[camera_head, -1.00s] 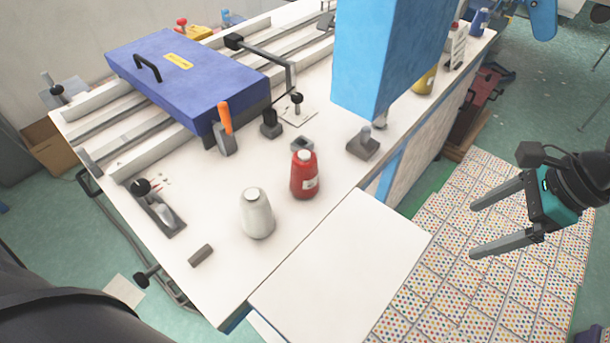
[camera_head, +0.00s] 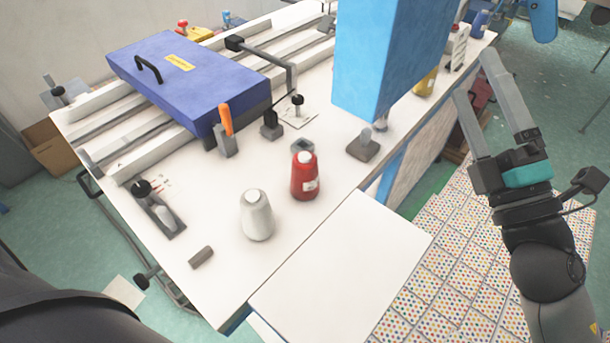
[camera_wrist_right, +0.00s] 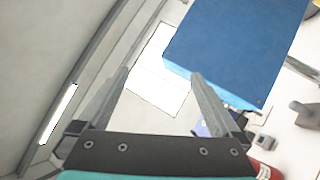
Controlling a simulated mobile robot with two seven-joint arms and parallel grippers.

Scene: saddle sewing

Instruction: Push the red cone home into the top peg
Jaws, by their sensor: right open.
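The red cone (camera_head: 305,178) stands upright on the white table, right of the white cone (camera_head: 257,216). In the right wrist view, part of a red object, likely this cone, shows at the bottom right edge (camera_wrist_right: 264,171). A grey peg on a square base (camera_head: 364,143) stands behind and right of the red cone. A small grey square base (camera_head: 302,144) is just behind the red cone. I cannot tell which is the top peg. My right gripper (camera_head: 475,74) is open and empty, raised right of the table, well apart from the red cone. My left gripper is not in view.
A large blue machine block (camera_head: 388,55) rises between the right gripper and the table's back. A blue case (camera_head: 190,80), an orange-handled tool (camera_head: 226,120) and a small brown block (camera_head: 201,256) are on the table. A white panel (camera_head: 345,270) extends at the front, clear on top.

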